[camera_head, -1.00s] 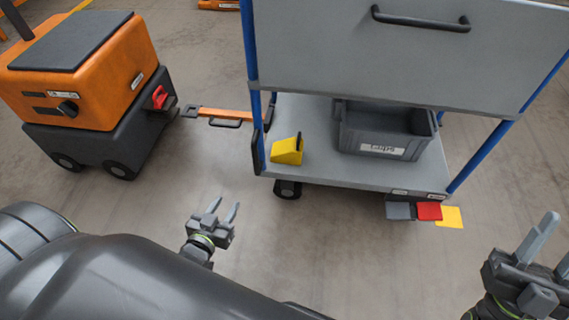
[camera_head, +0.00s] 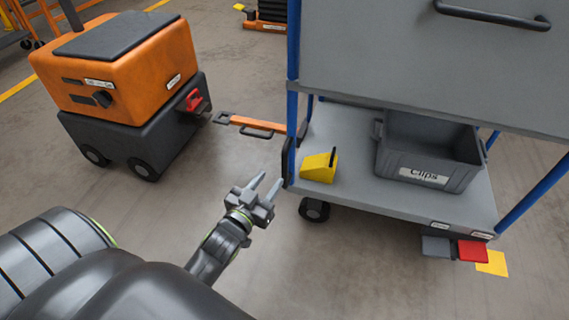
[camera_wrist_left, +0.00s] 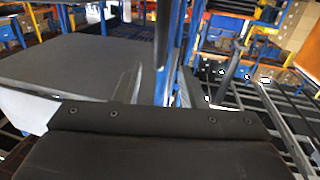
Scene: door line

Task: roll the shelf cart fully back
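The shelf cart (camera_head: 385,60) stands at the right in the head view. It has a grey front panel with a black bar handle (camera_head: 492,16), blue posts and a grey lower deck (camera_head: 345,125). A black upright grip (camera_head: 288,162) is at its near left post. My left gripper (camera_head: 271,178) is open and empty, in front of and just left of that post, and looks apart from it. In the left wrist view a dark block fills the front, with a grey surface and a blue post (camera_wrist_left: 165,70) beyond. My right gripper is out of view.
On the deck are a grey bin marked Clips (camera_head: 425,165) and a yellow wedge (camera_head: 318,168). Red (camera_head: 473,251) and grey (camera_head: 436,246) tabs show at the deck's front right. An orange tug (camera_head: 125,75) stands left, its orange bar (camera_head: 250,122) reaching toward the cart.

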